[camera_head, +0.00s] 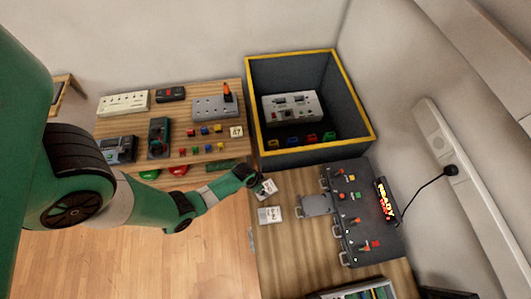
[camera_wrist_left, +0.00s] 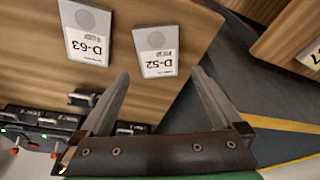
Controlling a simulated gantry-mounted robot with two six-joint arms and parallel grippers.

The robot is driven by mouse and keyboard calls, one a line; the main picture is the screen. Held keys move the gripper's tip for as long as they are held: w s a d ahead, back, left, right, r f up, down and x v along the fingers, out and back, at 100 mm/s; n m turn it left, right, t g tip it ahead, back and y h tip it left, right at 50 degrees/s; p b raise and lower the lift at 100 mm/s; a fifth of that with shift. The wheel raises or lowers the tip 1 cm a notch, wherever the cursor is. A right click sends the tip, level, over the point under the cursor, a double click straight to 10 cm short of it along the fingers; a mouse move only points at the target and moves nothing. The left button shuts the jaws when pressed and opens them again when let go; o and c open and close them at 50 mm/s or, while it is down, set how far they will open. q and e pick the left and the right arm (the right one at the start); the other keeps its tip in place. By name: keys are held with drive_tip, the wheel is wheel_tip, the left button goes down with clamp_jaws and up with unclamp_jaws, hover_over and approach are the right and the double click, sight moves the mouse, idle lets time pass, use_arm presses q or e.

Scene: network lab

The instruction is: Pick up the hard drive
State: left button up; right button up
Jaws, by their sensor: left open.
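Two flat grey hard drives with white labels lie on the wooden table. The drive labelled D-52 (camera_wrist_left: 155,52) is at the upper middle of the left wrist view, and it also shows beside my gripper in the head view (camera_head: 268,190). The drive labelled D-63 (camera_wrist_left: 86,32) lies to its left there and below it in the head view (camera_head: 270,215). My left gripper (camera_wrist_left: 160,76) is open and empty, its fingertips short of D-52 in the picture, on either side of its near end. It also shows in the head view (camera_head: 259,183). My right gripper is not in view.
A dark drive bay unit (camera_head: 363,215) with a READY display stands to the right, with a grey tray (camera_head: 316,205) out in front. A dark yellow-rimmed bin (camera_head: 368,137) stands behind. A shelf at left (camera_head: 135,129) holds several devices and small coloured blocks.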

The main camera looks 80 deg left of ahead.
sight(265, 189)
use_arm(q)
drive_tip(key=shift+b+x, duration=0.5)
drive_tip(key=shift+x, duration=0.65)
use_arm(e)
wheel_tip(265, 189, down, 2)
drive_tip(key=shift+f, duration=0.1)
use_arm(q)
drive_tip(key=b+x, duration=0.5)
drive_tip(key=shift+s+d+f, duration=0.15)
drive_tip(key=shift+s+d, duration=0.05)
drive_tip(key=shift+s, duration=0.05)
drive_tip(key=shift+w, duration=0.1)
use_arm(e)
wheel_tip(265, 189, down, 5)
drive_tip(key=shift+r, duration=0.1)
